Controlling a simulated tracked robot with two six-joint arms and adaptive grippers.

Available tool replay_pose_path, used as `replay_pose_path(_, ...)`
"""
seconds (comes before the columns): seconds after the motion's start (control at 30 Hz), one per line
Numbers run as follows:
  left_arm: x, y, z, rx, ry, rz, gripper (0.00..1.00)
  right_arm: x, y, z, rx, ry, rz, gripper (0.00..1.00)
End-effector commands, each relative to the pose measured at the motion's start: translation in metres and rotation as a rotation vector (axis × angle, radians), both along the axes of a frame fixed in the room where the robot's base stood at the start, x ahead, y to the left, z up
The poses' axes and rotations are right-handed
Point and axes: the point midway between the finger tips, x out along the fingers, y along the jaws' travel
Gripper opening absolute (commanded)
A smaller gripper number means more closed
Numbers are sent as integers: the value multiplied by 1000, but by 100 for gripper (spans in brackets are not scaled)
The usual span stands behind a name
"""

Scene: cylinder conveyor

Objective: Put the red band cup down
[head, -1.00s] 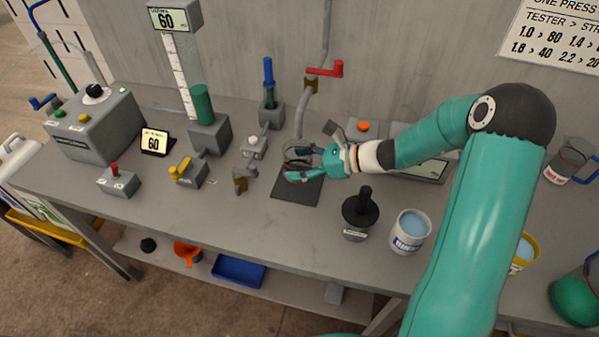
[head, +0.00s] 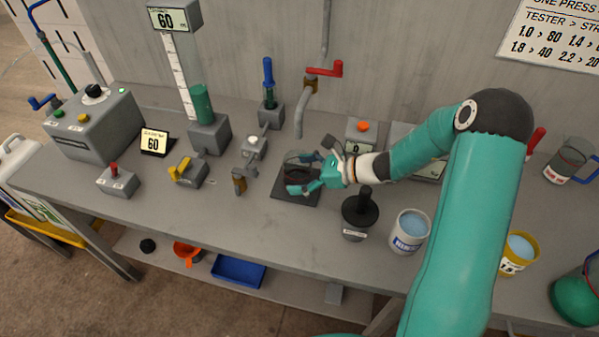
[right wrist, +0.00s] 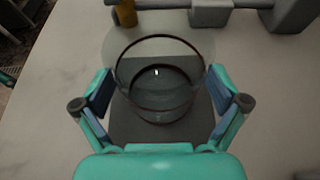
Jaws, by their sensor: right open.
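A clear cup with dark reddish rings (right wrist: 152,112) stands on the dark square mat (right wrist: 125,133) in the right wrist view. It looks upright. In the head view the cup (head: 292,166) is small and partly hidden by my right gripper (head: 301,172), over the mat (head: 283,193). In the right wrist view my right gripper (right wrist: 158,88) is open, with one finger on each side of the cup and a visible gap on both sides. My left gripper is not in view.
Beside the mat stand a black-handled plunger weight (head: 358,215) and a white tub of blue liquid (head: 409,232). A tap with a red handle (head: 325,70) hangs behind. Brass-ended fixture (head: 239,183) is left of the mat.

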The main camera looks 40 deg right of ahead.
Motion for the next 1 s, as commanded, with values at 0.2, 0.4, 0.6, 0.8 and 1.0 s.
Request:
replay_pose_path(0.2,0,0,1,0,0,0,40,0,0,1,0,0,0,97)
replay_pose_path(0.4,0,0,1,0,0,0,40,-9,-9,7,-2,-2,-4,97)
replay_pose_path(0.6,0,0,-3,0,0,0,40,-35,-32,22,-3,-3,-6,97)
replay_pose_path(0.8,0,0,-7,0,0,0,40,-64,-55,37,-4,-1,-4,97)
replay_pose_path(1.0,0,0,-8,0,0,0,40,-81,-68,47,-1,-1,-1,97)
